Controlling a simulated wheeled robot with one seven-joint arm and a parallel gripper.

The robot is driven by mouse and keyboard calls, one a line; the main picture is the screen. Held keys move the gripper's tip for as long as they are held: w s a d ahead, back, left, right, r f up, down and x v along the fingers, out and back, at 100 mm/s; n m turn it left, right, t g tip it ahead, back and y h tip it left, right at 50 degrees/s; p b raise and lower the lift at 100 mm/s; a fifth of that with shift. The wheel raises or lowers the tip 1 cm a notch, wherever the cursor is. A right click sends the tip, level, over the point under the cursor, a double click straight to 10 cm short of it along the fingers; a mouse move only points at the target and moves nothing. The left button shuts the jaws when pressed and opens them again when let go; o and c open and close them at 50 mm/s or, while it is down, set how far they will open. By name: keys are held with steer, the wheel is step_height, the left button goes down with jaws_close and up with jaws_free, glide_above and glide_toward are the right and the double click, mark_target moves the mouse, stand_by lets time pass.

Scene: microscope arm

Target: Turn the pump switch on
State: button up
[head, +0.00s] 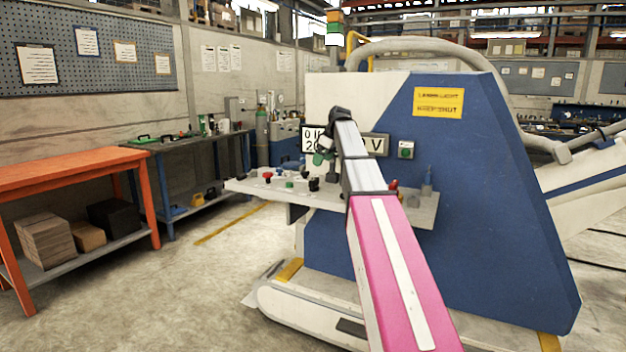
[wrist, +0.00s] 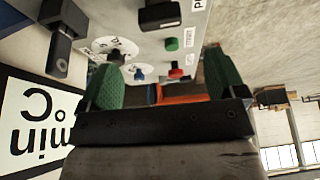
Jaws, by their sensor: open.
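My gripper (head: 318,157) is open above the control shelf (head: 239,185) of the blue and white machine. In the wrist view its green finger pads stand apart, with my gripper (wrist: 163,82) empty between them. The panel lies beyond the fingertips. A black block-shaped switch (wrist: 159,15) sits at its top edge, beside a cut-off label that seems to begin with "P"; I cannot tell for sure that it is the pump switch. A black lever (wrist: 62,42) stands at the left. My arm hides part of the shelf in the head view.
The panel also carries a green button (wrist: 172,44), a red button (wrist: 176,73) and round dials. A display (head: 311,139) stands behind my gripper. Red knobs (head: 268,176) rise from the shelf. An orange bench (head: 60,168) is at the left; the floor between is clear.

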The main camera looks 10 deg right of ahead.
mark_target(314, 179)
steer(key=x, duration=1)
steer(key=shift+f, duration=0.1)
steer(key=c, duration=0.9)
